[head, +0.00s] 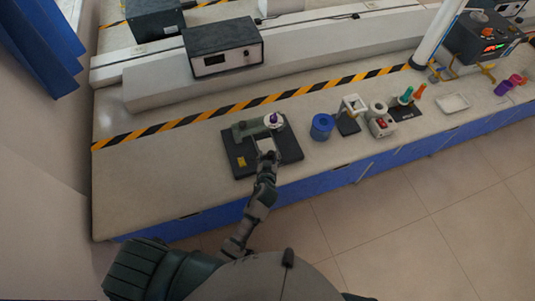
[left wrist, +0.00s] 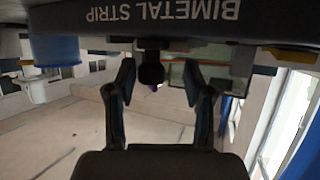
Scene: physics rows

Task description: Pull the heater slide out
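The bimetal strip apparatus stands on a black base (head: 238,168) on the bench in the head view. It has a grey body, a round white part (head: 273,120) with purple on it, and a yellow label. Its base edge, lettered BIMETAL STRIP, shows upside down in the left wrist view (left wrist: 90,14). My left gripper (head: 267,155) is at the near side of the apparatus. In the left wrist view its fingers (left wrist: 158,75) are apart, with a dark round knob (left wrist: 151,73) between them, seemingly on the heater slide. Gaps show on both sides of the knob. My right gripper is out of view.
A blue cylinder (head: 322,126) stands right of the base, then a small white-framed stand (head: 353,105) and other small items. A striped tape line (head: 215,115) and a black meter box (head: 223,50) lie behind. The bench front left of the base is clear.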

